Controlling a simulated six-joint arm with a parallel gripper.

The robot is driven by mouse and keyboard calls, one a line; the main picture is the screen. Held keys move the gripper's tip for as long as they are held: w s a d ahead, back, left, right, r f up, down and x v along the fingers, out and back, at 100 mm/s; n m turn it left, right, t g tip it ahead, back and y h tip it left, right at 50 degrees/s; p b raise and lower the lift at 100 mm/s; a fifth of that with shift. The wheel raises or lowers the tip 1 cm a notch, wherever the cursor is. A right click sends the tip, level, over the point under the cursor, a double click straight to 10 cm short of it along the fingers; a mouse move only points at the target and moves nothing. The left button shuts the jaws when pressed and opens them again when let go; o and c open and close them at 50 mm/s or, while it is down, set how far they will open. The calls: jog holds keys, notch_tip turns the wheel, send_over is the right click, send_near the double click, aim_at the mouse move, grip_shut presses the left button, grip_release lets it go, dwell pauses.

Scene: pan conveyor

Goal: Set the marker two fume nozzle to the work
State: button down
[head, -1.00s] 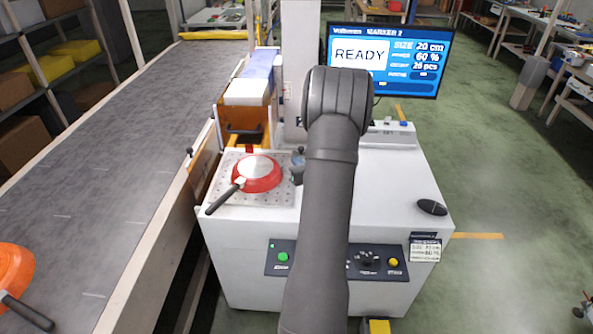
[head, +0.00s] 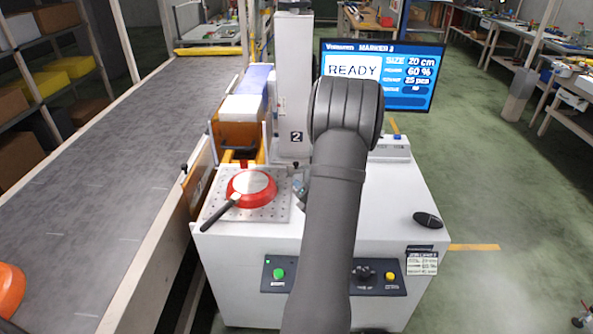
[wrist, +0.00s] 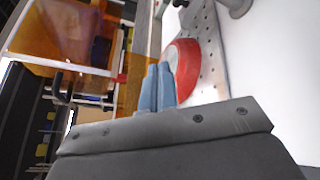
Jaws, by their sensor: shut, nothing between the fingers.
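Marker two is the white cabinet (head: 390,215) with a column (head: 293,90) labelled 2; its screen (head: 385,75) reads READY. A red pan (head: 250,188) lies on its perforated plate (head: 215,200), dark handle towards the front left. The pan's edge also shows in the wrist view (wrist: 183,65). My gripper (head: 299,187) is right of the pan, partly behind my arm; its blue fingers (wrist: 158,72) are shut and empty. A grey rounded part (wrist: 238,6) is cut off at the wrist view's top; I cannot tell whether it is the fume nozzle.
An orange guard (head: 240,132) with a black handle stands behind the plate. A conveyor (head: 110,190) runs along the left, with an orange pan (head: 8,288) at its near edge. Green and yellow buttons (head: 279,273) are on the front. A black oval object (head: 428,220) lies right.

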jog(key=d+m, duration=0.2)
jog(key=m, duration=0.7)
send_near(296, 167)
jog(key=w+a, duration=0.2)
jog(key=a, duration=0.1)
jog(key=w+a, duration=0.1)
jog(key=shift+w+a+r, duration=0.3)
jog(key=shift+w+a, duration=0.05)
jog(key=shift+w, duration=0.05)
jog(key=shift+w+d+f, duration=0.1)
jog(key=shift+w+d, duration=0.1)
jog(key=shift+w, duration=0.3)
jog(key=shift+w, duration=0.1)
jog(key=shift+w+a, duration=0.1)
jog(key=shift+w, duration=0.25)
jog(key=shift+w+a, duration=0.25)
jog(key=shift+w, duration=0.1)
